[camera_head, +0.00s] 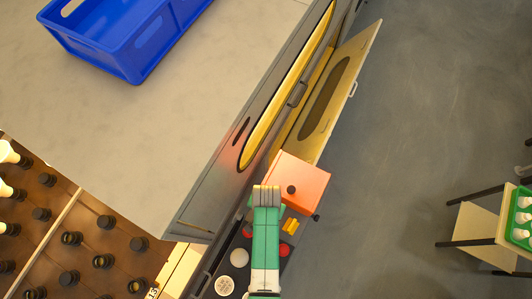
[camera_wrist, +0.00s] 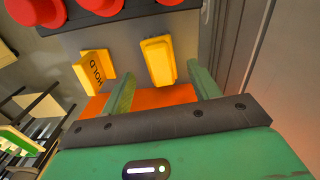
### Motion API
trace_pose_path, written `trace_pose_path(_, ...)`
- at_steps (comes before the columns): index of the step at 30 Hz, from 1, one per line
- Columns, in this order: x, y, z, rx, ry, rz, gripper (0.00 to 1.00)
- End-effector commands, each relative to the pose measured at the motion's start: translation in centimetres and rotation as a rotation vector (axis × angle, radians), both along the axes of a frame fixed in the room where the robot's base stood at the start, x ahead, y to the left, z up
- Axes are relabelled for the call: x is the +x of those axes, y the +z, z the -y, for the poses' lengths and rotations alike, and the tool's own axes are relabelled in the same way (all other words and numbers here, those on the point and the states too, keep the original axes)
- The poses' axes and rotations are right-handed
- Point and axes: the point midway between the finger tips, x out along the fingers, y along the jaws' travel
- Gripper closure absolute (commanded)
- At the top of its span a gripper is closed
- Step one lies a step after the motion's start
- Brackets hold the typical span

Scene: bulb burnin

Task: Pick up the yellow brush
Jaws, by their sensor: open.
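A yellow oblong block (camera_wrist: 158,61) with a raised top lies on a grey surface in the wrist view; I take it for the yellow brush, though no bristles show. My gripper (camera_wrist: 162,70) is open, with one green finger to each side of the block's near end. The block appears just beyond the fingertips, and I cannot tell whether they touch it. A folded yellow HOLD sign (camera_wrist: 95,69) stands to its left, outside the left finger. In the head view, a small yellow shape (camera_head: 290,226) shows beside my green arm; I cannot tell which yellow thing it is.
Red round pieces (camera_wrist: 97,4) lie beyond the block. An orange box (camera_head: 304,180) with a dark knob is close to my arm. A grey wall edge (camera_wrist: 240,60) runs close on the right. A cabinet door (camera_head: 340,90) hangs open. A blue crate (camera_head: 130,65) stands on the counter.

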Motion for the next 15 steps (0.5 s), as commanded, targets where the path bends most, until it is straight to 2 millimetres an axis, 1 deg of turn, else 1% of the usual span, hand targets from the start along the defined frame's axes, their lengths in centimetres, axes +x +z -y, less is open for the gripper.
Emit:
trace_pose_path(1,-0.2,-1.4,-0.2,0.001,0.000,-0.004,0.39)
trace_pose_path(3,-0.3,-2.7,-0.3,0.000,-0.001,-0.003,0.39)
trace_pose_path(6,-0.2,-3.8,-0.3,0.000,0.000,-0.002,0.39)
trace_pose_path(14,-0.2,-4.0,-0.3,-0.001,0.000,0.000,0.39)
trace_pose_path(15,-0.2,-4.0,-0.3,-0.001,0.000,-0.001,0.47)
